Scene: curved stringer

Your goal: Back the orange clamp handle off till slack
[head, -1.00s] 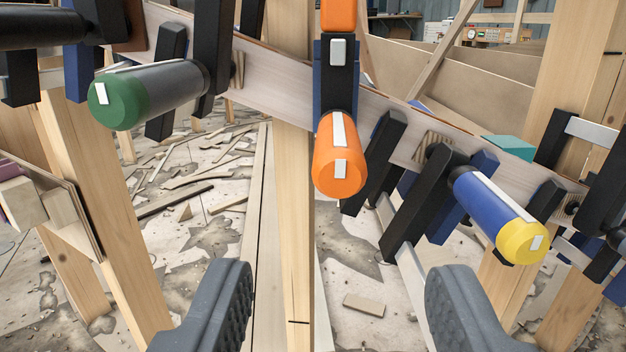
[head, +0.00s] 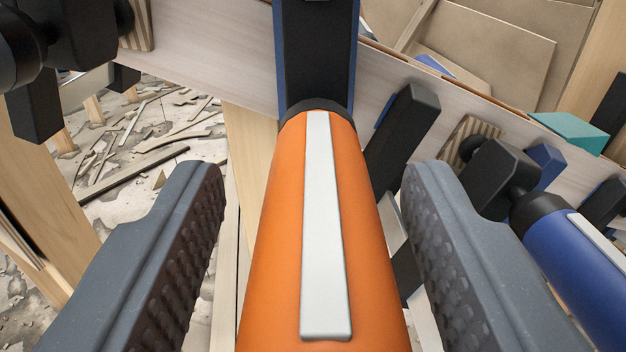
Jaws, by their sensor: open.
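The orange clamp handle (head: 275,230) fills the lower middle of the head view, with a pale strip (head: 325,230) along its top. Its far end meets a dark collar below the clamp's black and blue body (head: 316,50). My gripper (head: 312,185) is open, one ridged finger on each side of the handle. A gap shows between each finger and the handle. The handle's near end is out of the frame below.
The pale curved stringer (head: 210,45) runs across behind the clamp. A blue-handled clamp (head: 575,255) stands close to my right finger. Another black clamp (head: 35,70) is at upper left. A teal block (head: 570,132) sits at right. Wood scraps litter the floor.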

